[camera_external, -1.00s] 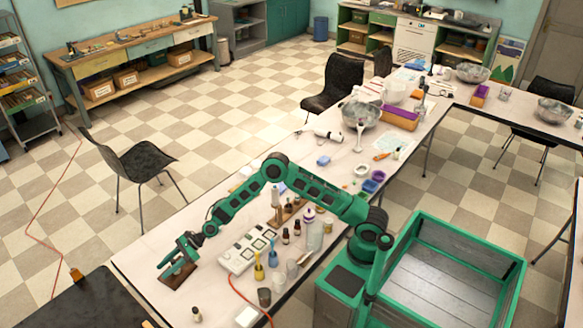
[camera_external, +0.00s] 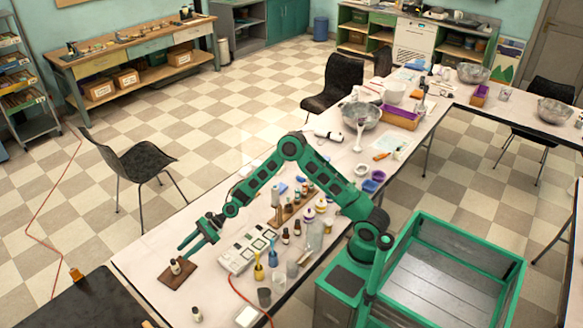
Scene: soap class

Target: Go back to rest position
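My gripper (camera_external: 197,243) is above the near left end of the long white table (camera_external: 135,262). Its two green fingers are spread apart with nothing between them. My green arm arches up from the base at right and reaches down to the left. A small dark bottle with a light cap (camera_external: 176,266) stands on a brown wooden board (camera_external: 186,277) just below and left of the gripper, apart from the fingers.
A white panel with square pads (camera_external: 247,250) lies right of the gripper. A wooden rack (camera_external: 290,213) with several bottles stands behind it. Yellow (camera_external: 258,272) and blue bottles stand near the panel. Another small bottle (camera_external: 197,314) stands at the front edge. A black chair (camera_external: 143,162) is behind the table.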

